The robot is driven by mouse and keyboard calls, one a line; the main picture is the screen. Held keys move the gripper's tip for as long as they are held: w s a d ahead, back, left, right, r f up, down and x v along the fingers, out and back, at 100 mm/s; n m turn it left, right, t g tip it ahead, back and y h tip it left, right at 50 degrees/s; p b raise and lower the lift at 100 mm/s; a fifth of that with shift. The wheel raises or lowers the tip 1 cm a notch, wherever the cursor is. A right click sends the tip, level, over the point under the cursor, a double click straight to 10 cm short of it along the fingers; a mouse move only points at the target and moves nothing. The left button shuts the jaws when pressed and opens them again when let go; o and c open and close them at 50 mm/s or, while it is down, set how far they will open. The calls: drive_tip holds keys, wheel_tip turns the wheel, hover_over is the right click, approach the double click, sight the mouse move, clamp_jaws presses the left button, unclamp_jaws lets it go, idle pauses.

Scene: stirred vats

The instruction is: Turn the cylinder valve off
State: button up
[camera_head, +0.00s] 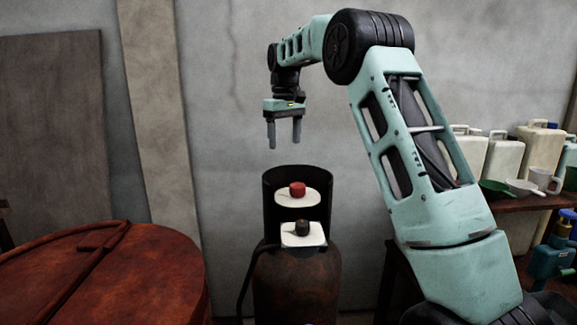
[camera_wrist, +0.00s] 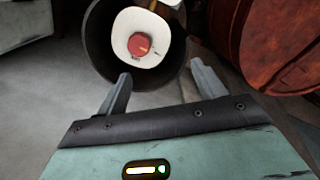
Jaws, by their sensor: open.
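A rusty gas cylinder (camera_head: 297,283) stands upright in the middle of the head view, with a dark open collar (camera_head: 268,200) around its top. Inside the collar is a red knob (camera_head: 297,189) on a white round plate (camera_head: 310,200). Below it is a black knob (camera_head: 302,227) on a white square plate (camera_head: 289,238). My gripper (camera_head: 284,146) points down above the collar, open and empty, apart from both knobs. In the wrist view the red knob (camera_wrist: 139,45), with a yellowish mark, shows beyond the fingertips of my gripper (camera_wrist: 163,80). The black knob is not clearly seen there.
A large rusty drum lid (camera_head: 110,275) stands close at the left; the drum also shows in the wrist view (camera_wrist: 275,45). At the right, a shelf holds several jugs (camera_head: 541,147) and a green scoop (camera_head: 495,188). A dark hose (camera_head: 243,285) runs beside the cylinder. A wall stands behind.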

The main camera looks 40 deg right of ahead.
drive_tip(key=r, duration=0.2)
hover_over(297, 185)
drive_tip(key=shift+m, duration=0.3)
wheel_tip(297, 185, down, 18)
drive_tip(key=p, duration=0.3)
drive_tip(key=shift+w+d+r+p, duration=0.15)
drive_tip(key=shift+r+p, duration=0.1)
drive_tip(key=shift+p, duration=0.15)
drive_tip(key=c, duration=1)
